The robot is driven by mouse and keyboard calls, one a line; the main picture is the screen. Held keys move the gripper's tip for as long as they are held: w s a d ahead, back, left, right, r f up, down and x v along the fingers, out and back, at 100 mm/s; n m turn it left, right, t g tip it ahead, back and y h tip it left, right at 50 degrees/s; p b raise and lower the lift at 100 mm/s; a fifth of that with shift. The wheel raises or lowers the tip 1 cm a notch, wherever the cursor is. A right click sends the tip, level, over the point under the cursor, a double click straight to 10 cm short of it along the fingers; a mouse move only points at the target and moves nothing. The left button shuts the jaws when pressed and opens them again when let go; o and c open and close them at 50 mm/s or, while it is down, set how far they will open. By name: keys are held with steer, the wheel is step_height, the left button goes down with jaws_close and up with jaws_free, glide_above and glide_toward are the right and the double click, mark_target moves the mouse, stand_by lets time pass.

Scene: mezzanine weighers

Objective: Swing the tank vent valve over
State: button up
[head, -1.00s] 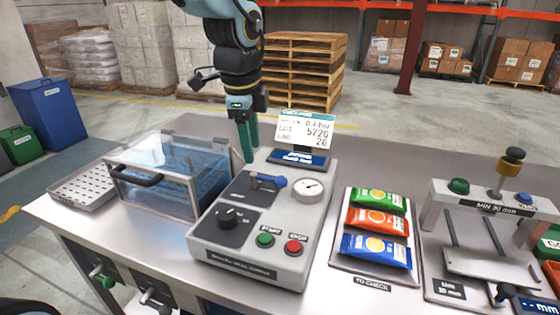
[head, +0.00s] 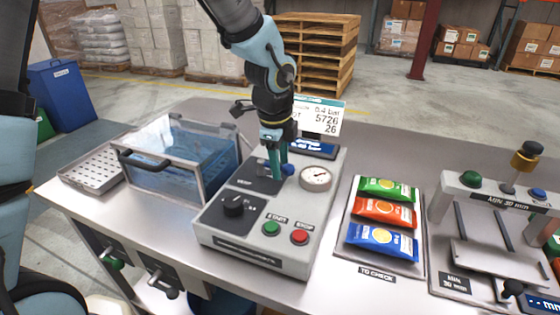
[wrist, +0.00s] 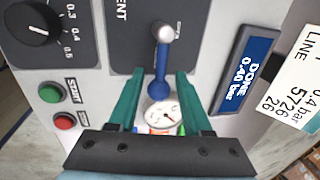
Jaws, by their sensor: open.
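The vent valve is a blue lever (wrist: 161,84) on a silver pivot, on the dark panel marked VENT on top of the grey control box (head: 255,250). In the head view its blue end (head: 288,169) shows beside the fingers; the rest is mostly hidden behind them. My gripper (head: 277,174) is down at the lever with green fingers. In the wrist view my gripper (wrist: 159,76) is open, one finger on each side of the lever, with gaps visible. The clear tank (head: 165,165) with blue water stands left of the box.
A round gauge (head: 316,178), a black dial (head: 233,205), a green start button (head: 271,228) and a red stop button (head: 300,237) sit close by on the box. A tray of packets (head: 350,256) lies right.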

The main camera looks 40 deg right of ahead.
jaws_close()
stand_by(0.4)
steer(key=shift+s+d, duration=0.1)
steer(key=shift+s, duration=0.1)
stand_by(0.9)
